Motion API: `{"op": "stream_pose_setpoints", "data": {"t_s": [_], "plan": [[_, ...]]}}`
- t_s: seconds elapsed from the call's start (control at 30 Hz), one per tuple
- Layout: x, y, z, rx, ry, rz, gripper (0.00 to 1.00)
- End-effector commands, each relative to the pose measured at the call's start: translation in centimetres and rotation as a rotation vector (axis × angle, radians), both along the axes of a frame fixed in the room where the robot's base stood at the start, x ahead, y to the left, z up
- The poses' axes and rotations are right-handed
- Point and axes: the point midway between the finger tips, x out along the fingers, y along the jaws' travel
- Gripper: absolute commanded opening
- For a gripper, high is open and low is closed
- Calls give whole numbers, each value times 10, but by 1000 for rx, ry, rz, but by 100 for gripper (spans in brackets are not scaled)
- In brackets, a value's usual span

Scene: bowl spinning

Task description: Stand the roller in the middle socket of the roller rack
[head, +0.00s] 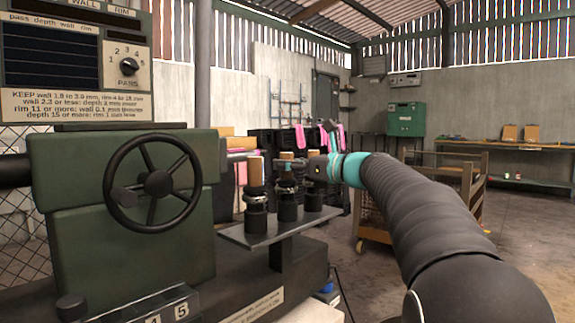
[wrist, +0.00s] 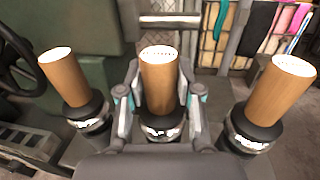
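The roller rack (head: 275,236) is a dark plate bearing three dark sockets in a row. The middle roller (wrist: 159,80) is a brown tube, upright at the middle socket (wrist: 162,130); its lower end is hidden, but its top is about level with its neighbours. My gripper (wrist: 160,92) has one finger on each side of this roller, close against its sides. My gripper also shows beside the roller in the head view (head: 295,170). A left roller (wrist: 64,78) and a right roller (wrist: 277,90) stand in the outer sockets.
A green machine with a black handwheel (head: 153,184) stands left of the rack. A gauge panel (head: 75,60) hangs above it. A wire-sided cart (head: 375,215) is behind my arm, and a workbench (head: 510,148) is at the back right. The floor at right is mostly clear.

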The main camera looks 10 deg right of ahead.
Motion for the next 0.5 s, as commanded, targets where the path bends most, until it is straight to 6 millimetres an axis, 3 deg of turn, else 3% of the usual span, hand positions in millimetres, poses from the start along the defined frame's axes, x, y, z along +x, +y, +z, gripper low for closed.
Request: {"op": "stream_pose_setpoints", "data": {"t_s": [0.03,0.1,0.5], "plan": [[0,0,1,0,-1,1,48],[0,0,1,0,-1,0,63],[-4,-5,0,-1,1,-1,63]]}}
